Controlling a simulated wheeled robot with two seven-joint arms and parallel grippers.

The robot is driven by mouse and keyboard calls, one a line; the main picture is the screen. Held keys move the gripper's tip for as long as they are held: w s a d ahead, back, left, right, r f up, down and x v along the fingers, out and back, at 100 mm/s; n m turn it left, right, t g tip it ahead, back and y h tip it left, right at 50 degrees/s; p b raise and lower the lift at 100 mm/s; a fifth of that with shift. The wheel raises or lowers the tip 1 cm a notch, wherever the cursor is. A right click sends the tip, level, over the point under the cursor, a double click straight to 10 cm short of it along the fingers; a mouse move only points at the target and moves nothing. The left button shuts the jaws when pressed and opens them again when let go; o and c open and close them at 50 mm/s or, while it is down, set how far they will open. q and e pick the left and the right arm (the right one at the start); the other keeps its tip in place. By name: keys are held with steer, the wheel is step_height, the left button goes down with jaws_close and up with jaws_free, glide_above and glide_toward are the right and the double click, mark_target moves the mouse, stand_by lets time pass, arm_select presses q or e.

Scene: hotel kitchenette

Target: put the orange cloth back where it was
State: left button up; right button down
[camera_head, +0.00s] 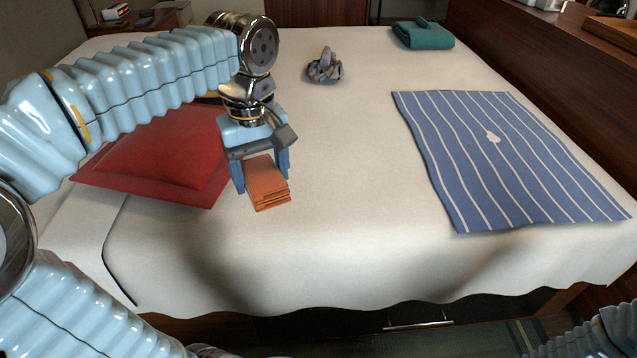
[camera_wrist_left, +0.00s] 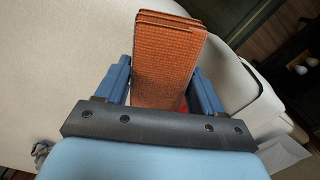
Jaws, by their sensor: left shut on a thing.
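The orange cloth (camera_head: 267,184) is folded into a thick layered stack. My left gripper (camera_head: 262,176) is shut on the orange cloth and holds it over the left-middle part of the bed, close to the red cushion's right side. In the left wrist view the cloth (camera_wrist_left: 166,62) sits between the two blue fingers of the left gripper (camera_wrist_left: 162,90) and sticks out past them. I cannot tell how far the cloth is above the sheet. My right gripper is not in view; only part of what looks like my right arm shows at the bottom right.
A red cushion (camera_head: 165,160) lies at the left of the white bed (camera_head: 340,215). A crumpled grey cloth (camera_head: 324,67) and a folded teal cloth (camera_head: 424,35) lie further back. The front middle is clear.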

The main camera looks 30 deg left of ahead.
arm_select(q)
steer(key=w+f, duration=0.3)
steer(key=w, duration=0.4)
glide_above(307, 194)
steer(key=s, duration=0.1)
step_height(307, 194, down, 5)
steer(key=shift+f, duration=0.15)
steer(key=shift+w+f+b, duration=0.25)
steer(key=shift+f, duration=0.8)
steer(key=shift+w+f+b, duration=0.25)
steer(key=shift+f, duration=0.8)
steer(key=shift+f, duration=0.2)
steer(key=o, duration=1.1)
